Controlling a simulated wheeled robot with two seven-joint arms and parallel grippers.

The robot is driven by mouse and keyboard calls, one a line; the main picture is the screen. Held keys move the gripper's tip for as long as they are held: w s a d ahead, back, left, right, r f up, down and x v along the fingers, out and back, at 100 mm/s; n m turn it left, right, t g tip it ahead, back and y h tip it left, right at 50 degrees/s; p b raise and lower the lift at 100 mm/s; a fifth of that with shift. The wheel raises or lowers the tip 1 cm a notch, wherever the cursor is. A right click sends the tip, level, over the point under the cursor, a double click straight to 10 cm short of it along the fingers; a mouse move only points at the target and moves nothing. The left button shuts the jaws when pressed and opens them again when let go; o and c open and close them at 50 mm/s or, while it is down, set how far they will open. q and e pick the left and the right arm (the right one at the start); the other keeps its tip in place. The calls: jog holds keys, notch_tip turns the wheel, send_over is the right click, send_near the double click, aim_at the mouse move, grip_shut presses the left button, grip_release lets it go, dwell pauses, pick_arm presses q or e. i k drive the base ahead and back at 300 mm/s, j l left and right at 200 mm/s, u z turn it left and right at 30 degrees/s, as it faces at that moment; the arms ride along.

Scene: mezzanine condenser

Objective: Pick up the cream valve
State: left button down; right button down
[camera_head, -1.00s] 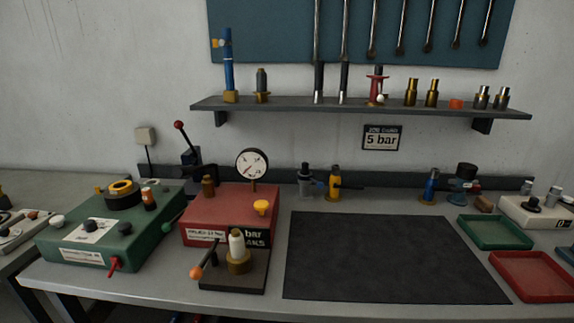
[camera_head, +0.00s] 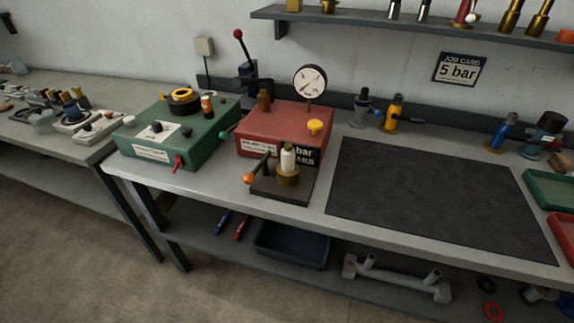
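A cream valve (camera_head: 288,157) stands upright in a brass-coloured holder (camera_head: 288,177) on a dark base plate (camera_head: 270,194). A lever with an orange knob (camera_head: 249,178) sticks out to the left of the holder. This fixture is in front of a red box (camera_head: 283,128) with a pressure gauge (camera_head: 310,82) and a yellow knob. Neither of my grippers shows in the head view.
A green box (camera_head: 180,132) with knobs stands left of the red box. A black mat (camera_head: 430,195) covers the bench to the right and is clear. Blue and yellow valves stand behind it, trays (camera_head: 552,190) at far right. A lower shelf holds a dark bin (camera_head: 291,245).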

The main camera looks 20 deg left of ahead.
aim_at(287, 169)
jog(key=i+l+u, duration=0.2)
jog(key=u, duration=0.15)
jog(key=i+l+u, duration=0.15)
jog(key=l+u, duration=0.2)
jog(key=i+l+u, duration=0.1)
jog(key=l+u, duration=0.25)
